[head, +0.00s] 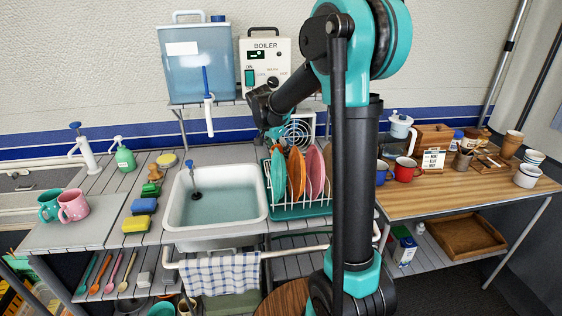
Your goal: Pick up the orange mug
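No mug that is plainly orange shows in the head view. A red mug (406,170) stands upright on the wooden counter (425,203), right of my arm. A blue mug (381,173) stands just left of it, partly hidden by my arm. A teal mug (48,206) and a pink mug (73,205) stand on the far-left counter. My gripper (261,106) seems to be the dark end beyond the arm, above the back of the sink and dish rack, well left of the red mug.
A rack (302,210) with several coloured plates stands beside the sink (215,240). A boiler (265,70) and a water tank (196,65) stand on the shelf behind. Brown cups (511,144) and white bowls (527,176) crowd the right counter; its front strip is clear.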

